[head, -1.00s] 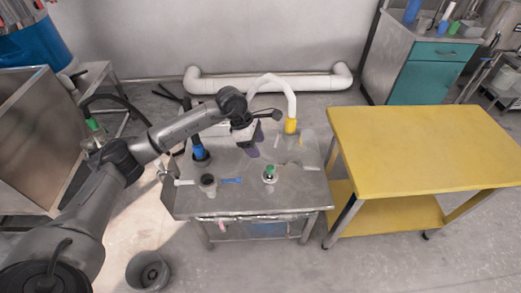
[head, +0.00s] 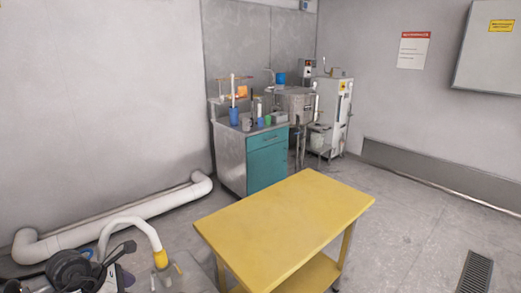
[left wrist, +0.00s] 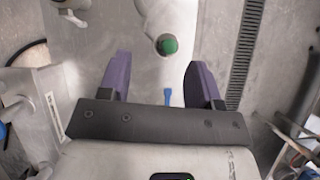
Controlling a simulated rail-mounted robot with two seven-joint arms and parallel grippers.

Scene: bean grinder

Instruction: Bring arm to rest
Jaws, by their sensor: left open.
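My left arm shows only in part at the lower left corner of the head view, over the metal table (head: 196,275). In the left wrist view my left gripper (left wrist: 160,82) has its two purple fingers spread wide, with nothing held between them. A round green-topped item (left wrist: 167,45) lies beyond the fingertips in that view, apart from them. A small blue item (left wrist: 168,97) shows between the fingers, lower down. My right gripper is in neither view.
A yellow table (head: 285,225) stands right of the metal table. A white pipe (head: 110,217) runs along the wall. A teal-fronted cabinet (head: 267,165) with containers stands behind. Open floor (head: 420,225) lies to the right. A floor grate (left wrist: 245,50) shows in the wrist view.

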